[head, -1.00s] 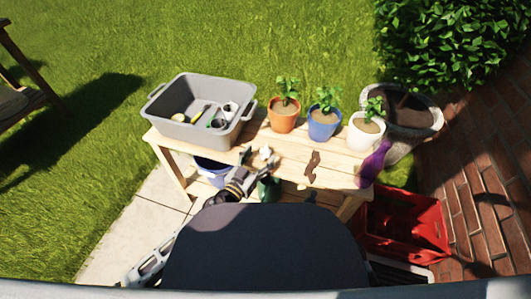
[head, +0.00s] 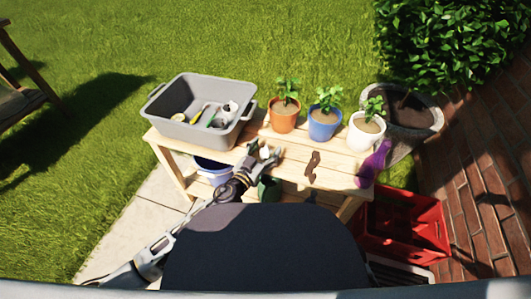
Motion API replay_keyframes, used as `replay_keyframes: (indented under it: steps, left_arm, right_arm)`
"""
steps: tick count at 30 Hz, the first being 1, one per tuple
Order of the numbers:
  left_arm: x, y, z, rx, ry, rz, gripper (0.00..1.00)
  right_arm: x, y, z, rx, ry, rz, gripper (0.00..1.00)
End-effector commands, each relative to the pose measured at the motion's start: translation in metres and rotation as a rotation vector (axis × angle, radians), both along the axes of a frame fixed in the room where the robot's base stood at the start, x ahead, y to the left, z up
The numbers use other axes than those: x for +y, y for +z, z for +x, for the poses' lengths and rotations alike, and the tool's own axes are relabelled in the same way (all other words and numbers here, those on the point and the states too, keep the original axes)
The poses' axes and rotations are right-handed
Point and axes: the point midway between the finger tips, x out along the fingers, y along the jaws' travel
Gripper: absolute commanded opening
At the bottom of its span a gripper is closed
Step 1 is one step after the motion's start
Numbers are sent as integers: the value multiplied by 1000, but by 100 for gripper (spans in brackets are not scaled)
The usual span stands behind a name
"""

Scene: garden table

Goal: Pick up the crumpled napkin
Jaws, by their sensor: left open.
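The crumpled napkin (head: 264,153) is a small white lump on the wooden table near its front edge, right of the grey tub. My left gripper (head: 266,149) reaches in from the lower left. Its jaws are open, with one finger on each side of the napkin. The fingers partly cover the napkin, and I cannot tell whether they touch it.
A grey tub (head: 160,122) with several items stands at the table's left. Orange (head: 284,122), blue (head: 323,130) and white (head: 363,138) plant pots line the back. A brown strip (head: 312,166) and a purple object (head: 373,166) lie to the right. A red crate (head: 400,250) is below.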

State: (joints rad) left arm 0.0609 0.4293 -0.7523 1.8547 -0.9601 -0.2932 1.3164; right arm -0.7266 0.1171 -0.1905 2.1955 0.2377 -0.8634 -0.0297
Motion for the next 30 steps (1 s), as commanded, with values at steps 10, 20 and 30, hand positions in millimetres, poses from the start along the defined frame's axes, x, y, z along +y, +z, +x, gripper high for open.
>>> replay_keyframes:
  steps: [10, 20, 30]
  left_arm:
    - [0, 0, 0, 0, 0, 0, 67]
    - [0, 0, 0, 0, 0, 0, 34]
    - [0, 0, 0, 0, 0, 0, 34]
  right_arm:
    - [0, 0, 0, 0, 0, 0, 40]
    - [0, 2, 4, -8, 0, -1, 40]
    - [0, 3, 5, -8, 0, -1, 40]
